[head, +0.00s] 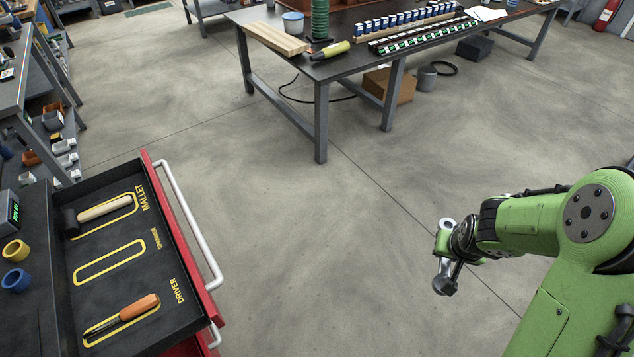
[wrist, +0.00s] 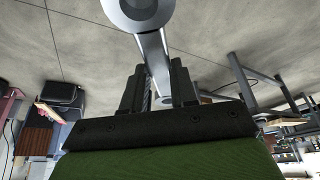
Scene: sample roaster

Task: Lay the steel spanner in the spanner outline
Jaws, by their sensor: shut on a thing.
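My gripper (wrist: 158,88) is shut on the steel spanner (wrist: 152,48), whose ring end shows at the top of the wrist view. In the head view the spanner (head: 444,285) hangs in the air over open floor at the right, well away from the drawer. My gripper's fingers are mostly hidden there behind my wrist. The spanner outline (head: 110,262) is an empty yellow rounded shape in the middle of the black drawer (head: 165,262), at the lower left. A mallet (head: 100,211) lies in the outline above it and a driver (head: 125,318) in the one below.
The red drawer front has a pale handle (head: 190,225) facing the floor. Blue (head: 16,280) and yellow (head: 15,250) rings sit left of the drawer. A workbench (head: 345,66) stands at the back. The floor between drawer and arm is clear.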

